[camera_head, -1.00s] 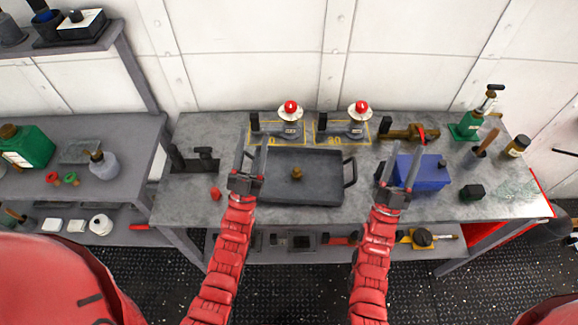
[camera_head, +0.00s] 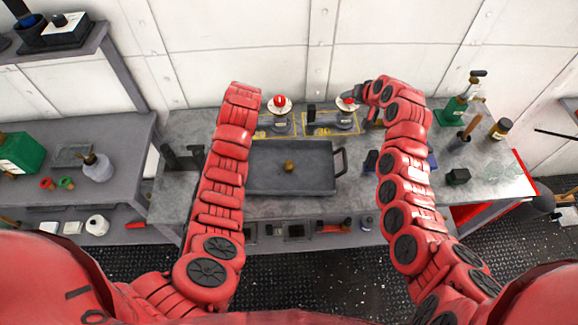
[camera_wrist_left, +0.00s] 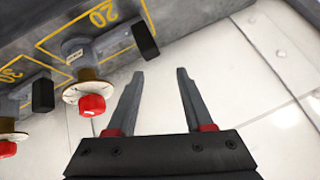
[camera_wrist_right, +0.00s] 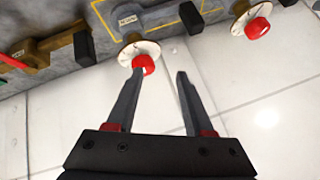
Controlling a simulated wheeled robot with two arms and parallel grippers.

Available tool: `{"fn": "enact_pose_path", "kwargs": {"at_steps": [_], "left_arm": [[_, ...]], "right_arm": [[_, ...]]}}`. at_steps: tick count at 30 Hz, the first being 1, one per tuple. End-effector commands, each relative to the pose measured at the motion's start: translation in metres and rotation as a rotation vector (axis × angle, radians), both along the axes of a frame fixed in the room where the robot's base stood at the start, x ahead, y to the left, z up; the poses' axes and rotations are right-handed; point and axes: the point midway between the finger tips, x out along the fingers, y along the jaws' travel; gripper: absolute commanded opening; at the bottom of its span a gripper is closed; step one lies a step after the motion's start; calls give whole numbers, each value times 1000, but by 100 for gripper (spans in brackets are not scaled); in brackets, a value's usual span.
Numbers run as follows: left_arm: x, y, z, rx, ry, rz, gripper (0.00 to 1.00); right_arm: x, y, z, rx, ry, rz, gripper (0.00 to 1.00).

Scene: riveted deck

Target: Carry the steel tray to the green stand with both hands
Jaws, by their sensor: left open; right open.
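The steel tray (camera_head: 262,183) is a dark grey, shallow rectangle lying flat on the workbench, with a small brass piece (camera_head: 289,166) on it. Its right handle (camera_head: 342,161) shows; its left side is hidden behind my left arm. In the head view my right gripper (camera_head: 360,92) is beyond the tray, near a red-knobbed valve, partly hidden by its arm. In the right wrist view its open, empty jaws (camera_wrist_right: 160,74) point at the wall and valves. My left gripper is hidden in the head view; in the left wrist view (camera_wrist_left: 159,73) it is open and empty. I cannot identify the green stand.
Two red-knobbed valves (camera_head: 281,101) stand at the bench's back. A blue box (camera_head: 371,158) is mostly hidden by my right arm. A lower side bench (camera_head: 110,190) holds small items on the left.

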Motion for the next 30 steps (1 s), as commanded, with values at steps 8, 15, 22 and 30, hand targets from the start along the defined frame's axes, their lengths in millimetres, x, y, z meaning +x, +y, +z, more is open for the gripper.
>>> {"fn": "enact_pose_path", "kwargs": {"at_steps": [8,15,22,30], "left_arm": [[-93,-4,30,-84,483,219,52],[-125,-12,41,-117,618,263,52],[-125,-11,40,-116,616,262,52],[-124,-5,19,-112,614,262,52]], "right_arm": [[-104,-13,26,-134,494,229,52],[-139,-24,35,-179,633,271,52],[-139,-23,35,-178,631,270,52],[-138,-17,14,-175,628,272,52]]}}
